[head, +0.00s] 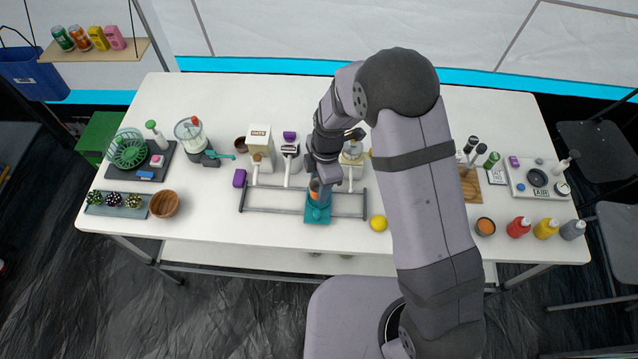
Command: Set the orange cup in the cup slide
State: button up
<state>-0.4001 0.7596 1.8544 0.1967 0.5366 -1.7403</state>
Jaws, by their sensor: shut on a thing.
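The orange cup (314,194) is at the end of my arm, just above or on a teal slide (318,216) at the front middle of the table, which looks like the cup slide. My gripper (314,186) points down and is shut on the cup. The fingers and part of the cup are hidden by my wrist. I cannot tell whether the cup's base touches the slide.
A grey rail frame (272,211) runs on both sides of the slide, with dispensers (259,145) behind it. A yellow ball (379,223) lies to the right. The table front (225,222) is clear left of the slide.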

jog(key=shift+f+b, duration=0.65)
jog(key=shift+f, duration=0.65)
jog(key=shift+f+b, duration=0.2)
jog(key=shift+b, duration=0.25)
dwell(0.9)
jog(key=shift+r+p, duration=0.55)
jog(key=shift+r, duration=0.3)
jog(key=shift+f+b, duration=0.85)
dwell(1.3)
jog(key=shift+r+p, duration=0.55)
jog(key=shift+r, duration=0.3)
jog(key=shift+f+b, duration=0.3)
jog(key=shift+b, duration=0.05)
dwell(1.2)
